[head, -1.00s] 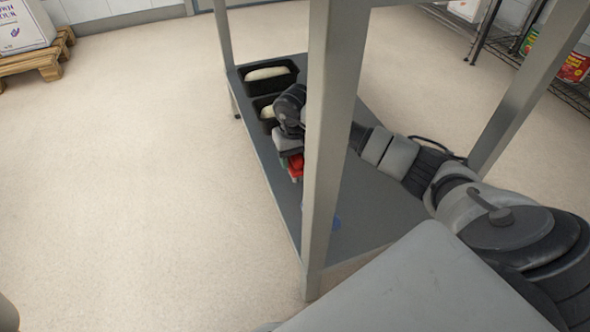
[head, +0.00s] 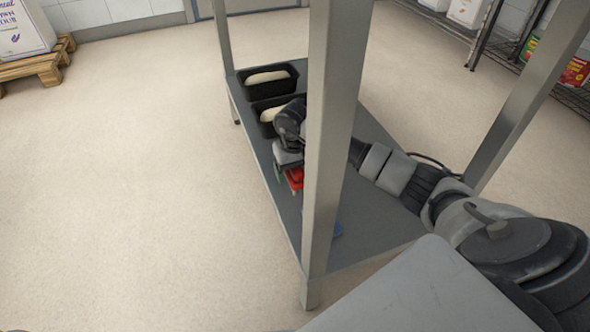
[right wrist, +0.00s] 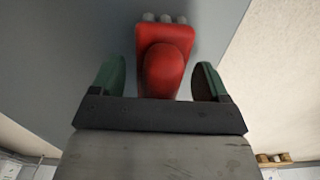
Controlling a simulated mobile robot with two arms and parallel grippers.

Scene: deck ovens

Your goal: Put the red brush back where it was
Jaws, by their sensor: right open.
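The red brush (head: 295,177) is at the lower shelf of the steel table, partly hidden by my gripper and a table leg in the head view. In the right wrist view the brush (right wrist: 163,70) lies between the two green fingers of my right gripper (right wrist: 157,76), with a visible gap on each side. The fingers are open. In the head view my right gripper (head: 287,169) reaches in over the shelf, behind the near leg. Whether the brush rests fully on the shelf is hard to tell. My left gripper is not in view.
Two black tins (head: 268,80) with pale dough stand at the shelf's far end. Floor to the left is clear. A wire rack (head: 560,90) stands at the back right.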

